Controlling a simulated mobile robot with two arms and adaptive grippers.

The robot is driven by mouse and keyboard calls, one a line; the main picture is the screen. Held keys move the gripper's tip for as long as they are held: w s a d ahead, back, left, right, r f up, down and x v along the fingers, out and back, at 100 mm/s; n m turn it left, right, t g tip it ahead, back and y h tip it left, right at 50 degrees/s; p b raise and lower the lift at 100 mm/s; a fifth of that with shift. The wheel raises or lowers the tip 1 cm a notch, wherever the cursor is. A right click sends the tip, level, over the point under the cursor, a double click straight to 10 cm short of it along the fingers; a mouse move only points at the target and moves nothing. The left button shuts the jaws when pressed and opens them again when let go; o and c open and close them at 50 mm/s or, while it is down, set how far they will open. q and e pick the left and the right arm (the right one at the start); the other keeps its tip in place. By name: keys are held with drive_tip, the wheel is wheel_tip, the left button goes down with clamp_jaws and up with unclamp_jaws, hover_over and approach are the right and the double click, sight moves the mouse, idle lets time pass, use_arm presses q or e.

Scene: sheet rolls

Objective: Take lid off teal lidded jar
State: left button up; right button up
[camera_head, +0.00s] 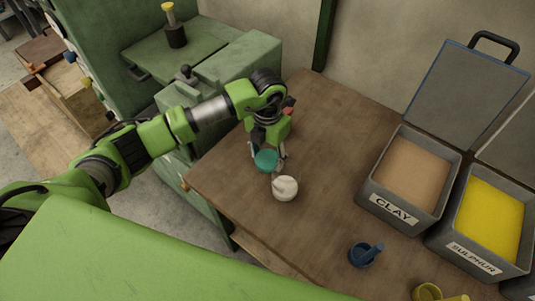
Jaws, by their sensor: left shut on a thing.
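A round teal piece, the top of the teal lidded jar (265,161), shows near the left part of the wooden table. My left gripper (268,153) points down at it, with its fingers on either side, and is shut on the teal lid. The gripper partly covers the teal piece, and I cannot tell whether the lid is seated on the jar or raised off it. My right gripper is not in view.
A white mortar with a pestle (285,189) stands close in front of the teal piece. A blue mortar (362,255) and a yellow one (428,292) stand farther right. Open bins of clay (391,206) and sulphur (466,245) line the right. The middle of the table (325,150) is clear.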

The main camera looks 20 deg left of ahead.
use_arm(q)
drive_tip(key=shift+f, duration=0.15)
drive_tip(key=shift+f, duration=0.15)
drive_tip(key=o, duration=1.2)
